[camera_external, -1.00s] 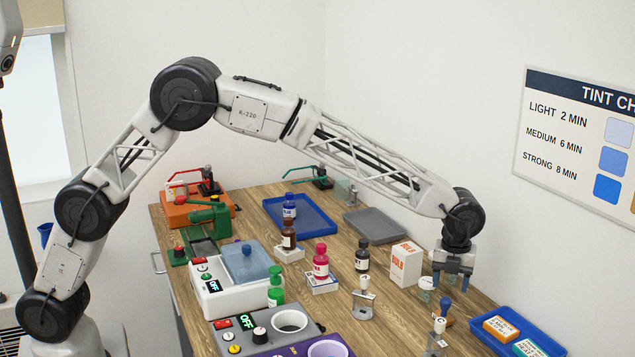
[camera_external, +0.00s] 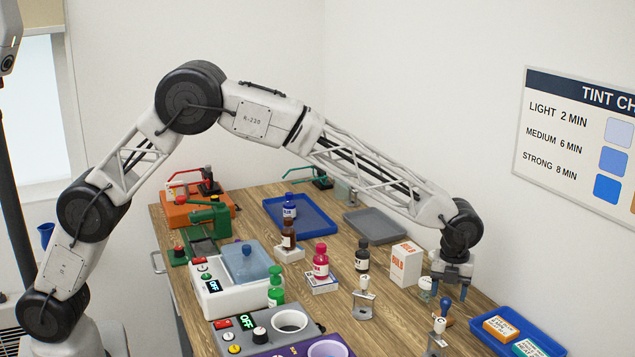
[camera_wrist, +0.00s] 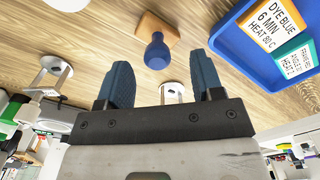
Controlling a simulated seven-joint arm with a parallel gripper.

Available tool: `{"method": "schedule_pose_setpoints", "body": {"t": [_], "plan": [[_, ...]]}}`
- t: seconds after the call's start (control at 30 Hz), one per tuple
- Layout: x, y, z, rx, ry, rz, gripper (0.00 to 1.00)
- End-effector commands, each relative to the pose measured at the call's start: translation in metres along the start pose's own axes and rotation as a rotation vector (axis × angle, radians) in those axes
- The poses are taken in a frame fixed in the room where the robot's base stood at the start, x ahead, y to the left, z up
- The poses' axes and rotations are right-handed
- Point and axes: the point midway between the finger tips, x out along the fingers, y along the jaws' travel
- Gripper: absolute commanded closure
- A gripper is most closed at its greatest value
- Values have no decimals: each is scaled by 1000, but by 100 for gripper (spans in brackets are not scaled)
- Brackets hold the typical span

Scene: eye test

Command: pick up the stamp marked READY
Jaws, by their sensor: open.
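A stamp (camera_external: 446,304) with a blue knob handle stands on the wooden table near the front right. In the wrist view the stamp (camera_wrist: 157,50) shows its round blue handle and square wooden base. I can read no READY marking on it. My gripper (camera_external: 450,293) is open, fingers pointing down, close above and behind the stamp in the outside view. In the wrist view my gripper (camera_wrist: 160,66) has its two blue fingers apart, with the handle appearing beyond the gap between them. Nothing is held. I cannot tell the exact height gap.
A blue tray (camera_external: 553,342) with labelled boxes lies right of the stamp. A white-topped metal stand (camera_external: 438,328) is close in front of it. A small jar (camera_external: 425,289) and the BOLD box (camera_external: 406,264) stand to its left. Another stand (camera_external: 364,290) is farther left.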

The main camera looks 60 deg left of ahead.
Motion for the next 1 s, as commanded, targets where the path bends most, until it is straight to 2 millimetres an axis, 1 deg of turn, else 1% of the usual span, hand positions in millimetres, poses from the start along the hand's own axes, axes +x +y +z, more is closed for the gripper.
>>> {"method": "schedule_pose_setpoints", "body": {"t": [0.13, 0.23, 0.5, 0.6, 0.73, 1.0], "plan": [[3, 0, 0, 0, 0, 1, 39], [10, 1, -1, 0, 0, 0, 39], [40, 3, -3, 0, 0, 0, 39], [48, 3, -4, 0, 1, -1, 39], [52, 3, -3, 0, 0, -3, 39], [52, 3, -3, 0, 0, -4, 39]]}}
